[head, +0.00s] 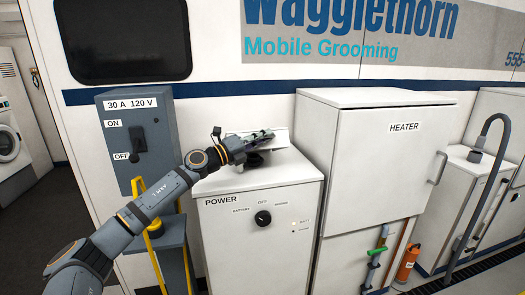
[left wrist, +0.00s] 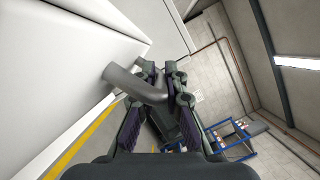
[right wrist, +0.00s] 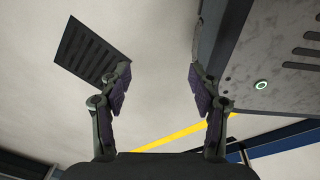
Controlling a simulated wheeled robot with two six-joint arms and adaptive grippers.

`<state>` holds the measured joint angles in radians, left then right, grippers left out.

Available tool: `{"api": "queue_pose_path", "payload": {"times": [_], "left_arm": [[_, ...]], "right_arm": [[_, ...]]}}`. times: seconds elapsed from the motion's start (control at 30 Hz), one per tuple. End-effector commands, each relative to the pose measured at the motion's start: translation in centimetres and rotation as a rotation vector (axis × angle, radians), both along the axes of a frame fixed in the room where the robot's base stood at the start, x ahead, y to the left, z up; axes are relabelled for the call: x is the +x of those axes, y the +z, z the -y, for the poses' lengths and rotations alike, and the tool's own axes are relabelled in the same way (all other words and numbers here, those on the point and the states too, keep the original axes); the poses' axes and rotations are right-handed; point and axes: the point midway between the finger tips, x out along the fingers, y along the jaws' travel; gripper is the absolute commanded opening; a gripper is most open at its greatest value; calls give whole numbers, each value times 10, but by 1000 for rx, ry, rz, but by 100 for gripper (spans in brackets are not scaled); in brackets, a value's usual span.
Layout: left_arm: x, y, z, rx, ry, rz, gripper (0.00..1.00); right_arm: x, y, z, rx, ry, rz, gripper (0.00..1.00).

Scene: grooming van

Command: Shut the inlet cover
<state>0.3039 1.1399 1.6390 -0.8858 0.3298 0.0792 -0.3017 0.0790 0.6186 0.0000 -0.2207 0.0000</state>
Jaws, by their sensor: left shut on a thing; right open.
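The inlet cover appears to be the pale raised flap (head: 279,139) at the back of the white power cabinet's top (head: 258,215). It stands tilted up behind a dark round fitting (head: 254,159), probably the inlet, which is partly hidden by my arm. My left gripper (head: 264,135) is at the flap. In the left wrist view my left gripper (left wrist: 164,72) is shut on a grey bent bar (left wrist: 130,82) that sticks out from a white surface, seemingly the cover's handle. My right gripper (right wrist: 159,75) is open and empty in the right wrist view; the head view does not show it.
A grey switch box (head: 142,135) stands left of the power cabinet, with a yellow rail (head: 148,225) below it. The taller white heater cabinet (head: 372,160) stands close on the right. The van wall (head: 230,75) rises behind. An orange cylinder (head: 407,263) stands low at right.

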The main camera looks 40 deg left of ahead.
Motion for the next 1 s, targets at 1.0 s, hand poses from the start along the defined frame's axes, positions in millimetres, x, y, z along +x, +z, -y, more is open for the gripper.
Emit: {"api": "queue_pose_path", "payload": {"times": [1.0], "left_arm": [[-10,-88,11,165,3,140,0]], "right_arm": [[140,-34,-11,9,0,46,62]]}}
